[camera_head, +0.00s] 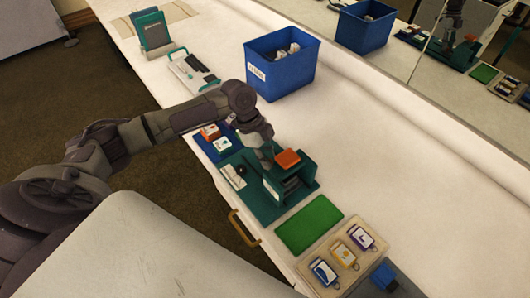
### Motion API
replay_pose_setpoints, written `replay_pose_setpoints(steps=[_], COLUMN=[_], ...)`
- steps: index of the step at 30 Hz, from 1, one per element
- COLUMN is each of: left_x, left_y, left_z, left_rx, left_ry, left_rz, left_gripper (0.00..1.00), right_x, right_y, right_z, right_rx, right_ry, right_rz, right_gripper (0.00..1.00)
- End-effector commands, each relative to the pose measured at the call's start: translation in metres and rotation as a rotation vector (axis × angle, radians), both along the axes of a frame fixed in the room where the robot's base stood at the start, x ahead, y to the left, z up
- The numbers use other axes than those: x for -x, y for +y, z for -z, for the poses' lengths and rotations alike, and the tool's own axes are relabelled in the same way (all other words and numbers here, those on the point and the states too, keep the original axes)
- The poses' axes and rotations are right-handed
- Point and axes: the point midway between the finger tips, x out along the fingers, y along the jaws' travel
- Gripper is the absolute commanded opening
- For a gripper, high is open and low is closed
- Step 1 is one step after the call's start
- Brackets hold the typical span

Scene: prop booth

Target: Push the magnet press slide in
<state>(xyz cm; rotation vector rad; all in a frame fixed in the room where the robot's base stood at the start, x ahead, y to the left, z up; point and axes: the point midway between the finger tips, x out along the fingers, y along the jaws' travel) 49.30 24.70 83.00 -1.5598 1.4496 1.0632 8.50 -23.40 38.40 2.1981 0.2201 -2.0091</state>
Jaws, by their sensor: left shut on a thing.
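The magnet press (266,203) is a teal device near the front edge of the white counter, with an orange block (287,159) on top and dark parts inside its frame. My left gripper (265,156) reaches in from the left and points down at the press, just left of the orange block. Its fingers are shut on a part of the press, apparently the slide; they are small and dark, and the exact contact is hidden. How far in the slide sits cannot be told. My right gripper is out of view.
A blue tray (219,155) with small boxes sits behind the press. A green mat (309,224) and a beige tray (317,251) with several badges lie in front. A big blue bin (293,83) stands at the back. The counter right of the press is clear.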

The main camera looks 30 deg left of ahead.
Motion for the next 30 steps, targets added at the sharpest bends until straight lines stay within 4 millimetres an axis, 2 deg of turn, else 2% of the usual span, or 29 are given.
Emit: replay_pose_setpoints(steps=[1,2,6,17,20,30], left_x=[0.002,0.002,0.002,0.001,0.001,0.002], left_y=[-0.004,-0.004,-0.004,0.000,0.005,0.032], left_z=[0.001,0.001,0.001,-0.004,-0.015,-0.080], left_rx=[0.009,0.009,0.009,0.005,0.004,0.004], left_ry=[0.006,0.006,0.006,0.003,0.002,0.000], left_rz=[0.006,0.006,0.006,0.003,0.003,0.003], left_gripper=[0.00,0.23,0.45,0.45,0.45,0.45], right_x=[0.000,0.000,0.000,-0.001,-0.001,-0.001], right_y=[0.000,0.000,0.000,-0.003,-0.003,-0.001], right_z=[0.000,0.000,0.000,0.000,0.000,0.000], right_rx=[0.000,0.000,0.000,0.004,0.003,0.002], right_ry=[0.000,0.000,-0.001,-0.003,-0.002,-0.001], right_rz=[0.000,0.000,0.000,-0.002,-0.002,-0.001], right_gripper=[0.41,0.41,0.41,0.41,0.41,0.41])
